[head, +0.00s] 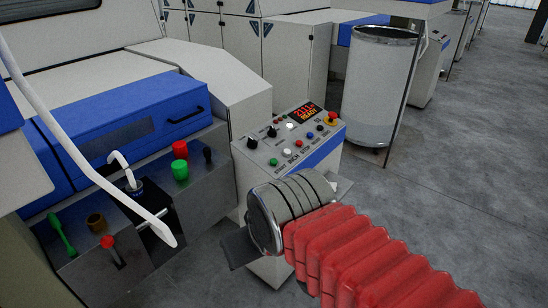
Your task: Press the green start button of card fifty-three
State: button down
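The control panel (262,155) stands right of centre on a pale cabinet, with a red-lit display (304,113) whose lower line seems to read READY. A small green button (273,162) sits at its near left corner, by a label that looks like START. More small buttons run to its right, up to a red mushroom button (331,118) on yellow. I see no card number. My gripper (287,216) is in front of and below the panel, apart from the green button in the picture. Dark and grey parts show at either side of my wrist, which hides the fingertips.
Left of the panel, a grey ledge holds red and green knobs (180,160), a green-handled tool (62,234) and a red-topped lever (108,242). A white curved rod (75,150) crosses the left foreground. A tall can (378,85) stands behind; the floor at right is clear.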

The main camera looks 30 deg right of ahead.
aim_at(273, 162)
jog(key=i, duration=0.85)
jog(key=u, duration=0.05)
